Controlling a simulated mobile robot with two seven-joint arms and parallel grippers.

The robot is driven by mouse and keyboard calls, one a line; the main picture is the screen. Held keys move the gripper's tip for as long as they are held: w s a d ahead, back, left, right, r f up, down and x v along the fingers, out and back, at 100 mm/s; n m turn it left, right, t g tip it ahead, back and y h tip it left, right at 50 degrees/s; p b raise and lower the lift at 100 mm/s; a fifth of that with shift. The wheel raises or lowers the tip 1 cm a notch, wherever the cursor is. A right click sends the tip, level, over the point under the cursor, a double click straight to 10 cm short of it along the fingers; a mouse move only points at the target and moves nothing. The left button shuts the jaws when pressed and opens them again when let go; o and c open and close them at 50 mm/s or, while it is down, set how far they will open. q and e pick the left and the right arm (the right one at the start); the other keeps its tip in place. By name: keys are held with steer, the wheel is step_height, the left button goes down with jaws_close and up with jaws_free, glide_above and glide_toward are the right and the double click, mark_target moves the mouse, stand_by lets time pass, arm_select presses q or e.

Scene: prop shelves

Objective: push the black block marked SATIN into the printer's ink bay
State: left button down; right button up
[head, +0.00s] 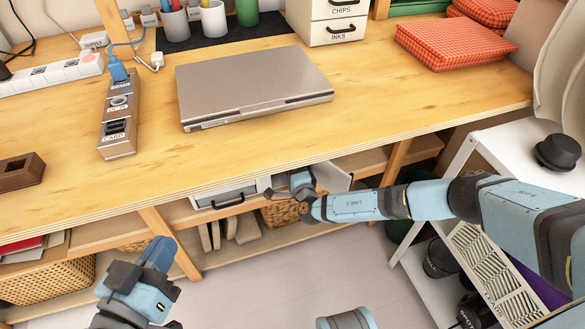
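I see no black block marked SATIN in the head view, and I cannot pick out a printer ink bay for certain. A pale grey unit with a dark handle (226,198) sits on the shelf under the desk. A white panel (331,177) stands beside my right gripper. My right gripper (283,189) is under the desk's front edge, between that unit and the panel; its fingers are small and partly hidden. My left gripper (163,268) is low at the left, in front of the desk, away from these things; its finger gap is unclear.
The wooden desk (390,120) carries a closed laptop (252,84), a card hub (120,118), a brown block (20,172), drawers marked CHIPS and INKS (335,30) and a red checked pouch (450,42). A white rack (500,140) stands at right.

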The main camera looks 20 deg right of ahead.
steer(key=shift+w, duration=0.85)
stand_by(1.8)
steer(key=shift+w+r+p, duration=0.15)
steer(key=shift+w+p, duration=0.15)
steer(key=shift+w, duration=0.05)
stand_by(1.4)
steer(key=shift+w+d, duration=0.1)
steer(key=shift+c, duration=0.3)
steer(key=o, duration=1.7)
steer(key=shift+s+p, duration=1.4)
steer(key=shift+s, duration=0.15)
